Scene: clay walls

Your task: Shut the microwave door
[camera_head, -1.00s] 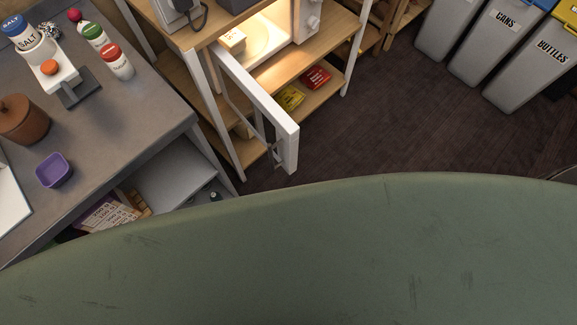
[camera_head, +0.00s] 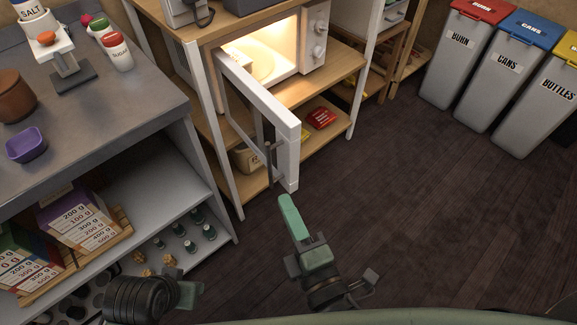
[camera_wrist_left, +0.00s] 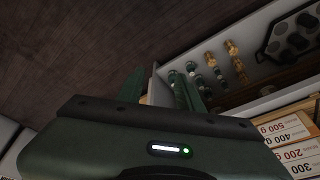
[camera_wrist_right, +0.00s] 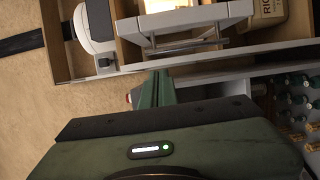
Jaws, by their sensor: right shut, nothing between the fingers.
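The white microwave (camera_head: 314,40) stands on a wooden shelf in the head view, its inside lit. Its door (camera_head: 285,150) is wide open and sticks out toward me, with a dark bar handle (camera_head: 269,165) on it. A white frame, apparently the door (camera_wrist_right: 180,28), also shows at the top of the right wrist view. My right gripper (camera_head: 287,203) is shut and empty, just in front of the door's near lower corner; I cannot tell whether they touch. My left gripper's fingers (camera_wrist_left: 162,88) show apart in the left wrist view, with nothing seen between them.
A grey counter (camera_head: 110,90) with a purple bowl (camera_head: 26,145) and jars is at the left, with a stocked shelf (camera_head: 150,215) beneath. Labelled bins (camera_head: 465,60) stand at the back right. The dark floor (camera_head: 430,220) between is clear.

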